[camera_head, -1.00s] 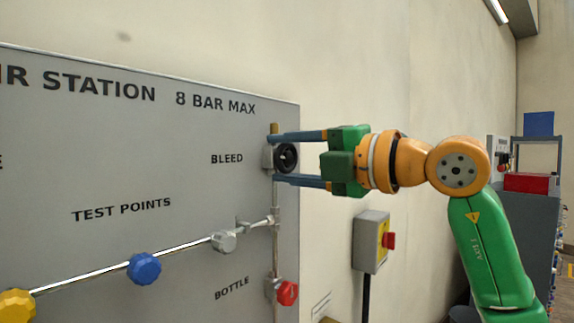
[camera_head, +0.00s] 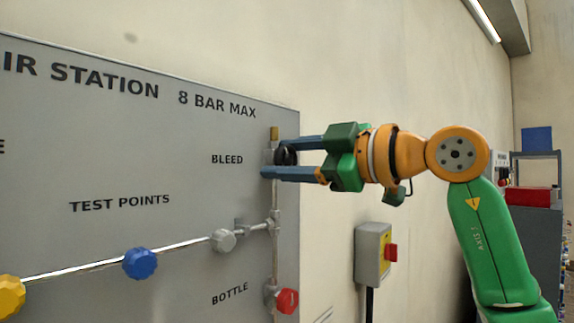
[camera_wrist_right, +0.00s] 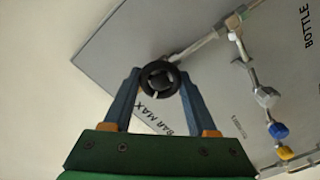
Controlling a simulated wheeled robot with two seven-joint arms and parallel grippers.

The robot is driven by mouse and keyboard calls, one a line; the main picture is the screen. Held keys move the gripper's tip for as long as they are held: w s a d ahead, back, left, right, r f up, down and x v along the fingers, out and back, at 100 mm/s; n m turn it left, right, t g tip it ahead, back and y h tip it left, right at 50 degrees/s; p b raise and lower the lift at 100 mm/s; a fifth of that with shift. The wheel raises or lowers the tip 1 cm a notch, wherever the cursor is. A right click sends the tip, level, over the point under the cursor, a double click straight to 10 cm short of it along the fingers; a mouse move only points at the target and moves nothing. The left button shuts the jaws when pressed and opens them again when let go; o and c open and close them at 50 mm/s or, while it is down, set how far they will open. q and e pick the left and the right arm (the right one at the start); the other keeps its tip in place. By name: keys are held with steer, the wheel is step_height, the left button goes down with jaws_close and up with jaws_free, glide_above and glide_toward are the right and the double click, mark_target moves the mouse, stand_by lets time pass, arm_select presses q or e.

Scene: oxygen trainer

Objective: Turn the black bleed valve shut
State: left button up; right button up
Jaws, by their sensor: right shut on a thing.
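The black bleed valve (camera_head: 286,154) is a round handwheel on the vertical pipe at the panel's right edge, beside the word BLEED. My right gripper (camera_head: 284,158) comes in from the right and is shut on the wheel, one blue finger on each side of it. In the head view the lower, nearer finger hides part of the wheel. In the right wrist view the whole black wheel (camera_wrist_right: 159,79) shows between the two fingertips (camera_wrist_right: 160,80). My left gripper is in neither view.
The grey panel (camera_head: 120,180) also carries a red bottle valve (camera_head: 287,301) below, and grey (camera_head: 223,240), blue (camera_head: 140,263) and yellow (camera_head: 10,297) test-point knobs.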

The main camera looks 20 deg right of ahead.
steer(key=m+b, duration=0.1)
steer(key=m, duration=0.4)
steer(key=shift+m, duration=0.4)
steer(key=shift+m+b, duration=0.3)
steer(key=o, duration=1.4)
steer(key=shift+w, duration=0.15)
steer(key=shift+c, duration=0.2)
steer(key=b+v, duration=0.2)
steer(key=v, duration=0.5)
